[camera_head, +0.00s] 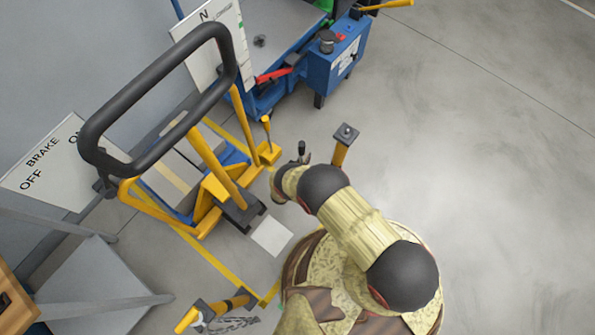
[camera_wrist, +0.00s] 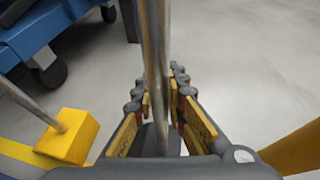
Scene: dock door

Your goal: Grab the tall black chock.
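In the wrist view a grey metal rod (camera_wrist: 155,50) stands upright between the fingers of my gripper (camera_wrist: 175,75). A dark piece (camera_wrist: 150,142) shows at its lower end, partly hidden by my gripper; I cannot tell if it is the tall black chock. My gripper looks open, with finger pads on both sides of the rod; contact is not clear. In the head view my gripper (camera_head: 303,152) is low beside the yellow cart frame, and my arm hides part of the area. A dark block (camera_head: 240,210) sits at the cart frame's foot.
The yellow cart frame (camera_head: 207,150) with its black handle stands left. A yellow block with a rod (camera_wrist: 68,137) is left of my fingers. A yellow post (camera_head: 341,150) stands close right of my gripper. A blue machine (camera_head: 333,68) is behind. Floor at right is clear.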

